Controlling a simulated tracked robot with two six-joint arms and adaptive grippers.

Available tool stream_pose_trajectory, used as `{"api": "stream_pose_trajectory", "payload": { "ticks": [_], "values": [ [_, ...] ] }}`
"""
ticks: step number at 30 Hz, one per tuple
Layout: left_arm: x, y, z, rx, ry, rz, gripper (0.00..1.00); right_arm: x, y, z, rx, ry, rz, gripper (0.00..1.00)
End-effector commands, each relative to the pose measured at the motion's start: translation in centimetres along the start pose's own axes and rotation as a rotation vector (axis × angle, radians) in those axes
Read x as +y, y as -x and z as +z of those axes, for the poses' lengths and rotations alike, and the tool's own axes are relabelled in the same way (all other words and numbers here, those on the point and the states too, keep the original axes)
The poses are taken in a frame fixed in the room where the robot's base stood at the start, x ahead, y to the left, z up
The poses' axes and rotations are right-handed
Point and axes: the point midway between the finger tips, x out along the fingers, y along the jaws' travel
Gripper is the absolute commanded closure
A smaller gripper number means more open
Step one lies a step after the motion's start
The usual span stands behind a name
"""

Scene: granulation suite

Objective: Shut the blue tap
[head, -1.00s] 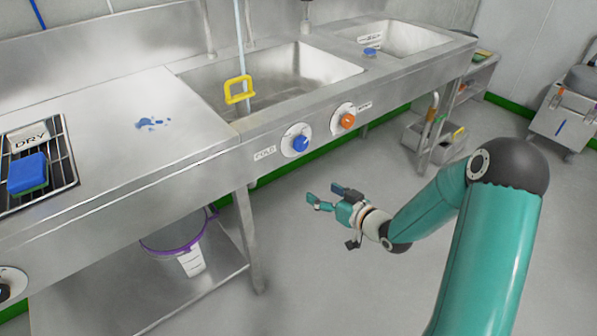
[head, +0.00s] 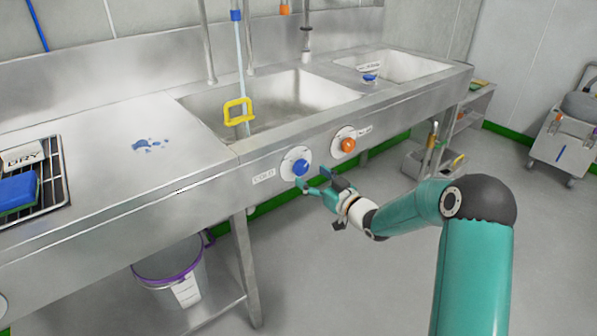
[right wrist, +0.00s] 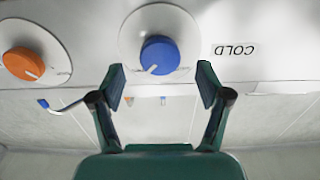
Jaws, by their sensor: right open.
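The blue tap (head: 301,168) is a round knob on a white disc on the sink's front panel, beside a COLD label (head: 264,177). In the right wrist view the blue knob (right wrist: 159,55) is just beyond the fingertips, roughly between them. A water stream (head: 240,62) runs from a blue-marked spout into the left basin. My right gripper (head: 318,185) is open and empty, just below and right of the knob; its fingers show spread in the right wrist view (right wrist: 162,85). I cannot make out contact with the knob. My left gripper is out of view.
An orange knob (head: 348,145) is close to the right of the blue one. A bucket (head: 168,267) stands on the shelf below.

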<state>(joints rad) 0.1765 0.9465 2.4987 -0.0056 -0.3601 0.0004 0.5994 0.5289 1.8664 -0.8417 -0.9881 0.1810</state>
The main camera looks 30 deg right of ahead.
Motion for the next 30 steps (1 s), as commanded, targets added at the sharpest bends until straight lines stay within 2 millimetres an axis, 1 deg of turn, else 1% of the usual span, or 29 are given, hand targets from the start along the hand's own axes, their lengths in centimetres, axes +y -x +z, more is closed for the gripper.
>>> {"api": "stream_pose_trajectory", "payload": {
  "ticks": [1,3,6,9,13,20,30],
  "values": [
    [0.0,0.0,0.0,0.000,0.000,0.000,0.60,-0.1,-1.0,0.0,0.002,-0.001,-0.002,0.24],
    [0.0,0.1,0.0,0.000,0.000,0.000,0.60,-0.1,-2.1,0.0,0.001,-0.002,-0.001,0.24],
    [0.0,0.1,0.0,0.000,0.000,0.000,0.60,-0.1,-3.4,0.0,0.000,-0.001,-0.001,0.24],
    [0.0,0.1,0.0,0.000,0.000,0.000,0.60,-0.1,-4.1,0.0,0.001,0.000,-0.001,0.24],
    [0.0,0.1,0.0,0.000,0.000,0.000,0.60,-0.1,-4.5,0.0,0.000,-0.001,0.000,0.24],
    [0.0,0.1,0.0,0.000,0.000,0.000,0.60,-0.1,-4.6,0.0,0.000,-0.001,-0.001,0.24],
    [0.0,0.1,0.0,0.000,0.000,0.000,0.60,-0.1,-4.6,0.0,0.000,-0.001,-0.001,0.80]
  ]
}}
